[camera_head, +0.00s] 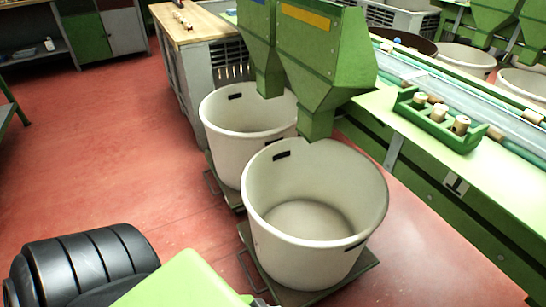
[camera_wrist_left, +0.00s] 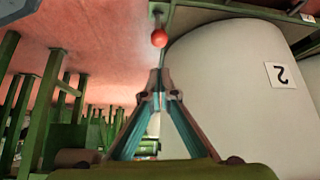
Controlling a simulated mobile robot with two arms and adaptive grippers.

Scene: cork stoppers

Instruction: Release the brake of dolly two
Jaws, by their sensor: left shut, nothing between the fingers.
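In the left wrist view, a red ball knob (camera_wrist_left: 159,38) sits at the end of a short lever by the green dolly frame (camera_wrist_left: 235,9). Beside it is a pale tub (camera_wrist_left: 225,80) with a white label reading 2 (camera_wrist_left: 281,74), shown upside down. My left gripper (camera_wrist_left: 159,76) is shut and empty, its tips pointing at the knob with a small gap in the picture; contact is not clear. In the head view, the near tub (camera_head: 262,195) stands on a green dolly (camera_head: 345,286); my left arm comes in at bottom left, its fingers hidden. My right gripper is not in view.
A second tub (camera_head: 222,140) on a dolly stands just behind the near one. Green hoppers (camera_head: 325,60) hang over both. A green bench (camera_head: 470,155) with a tray of corks (camera_head: 436,120) runs along the right. Red floor (camera_head: 110,150) is clear to the left.

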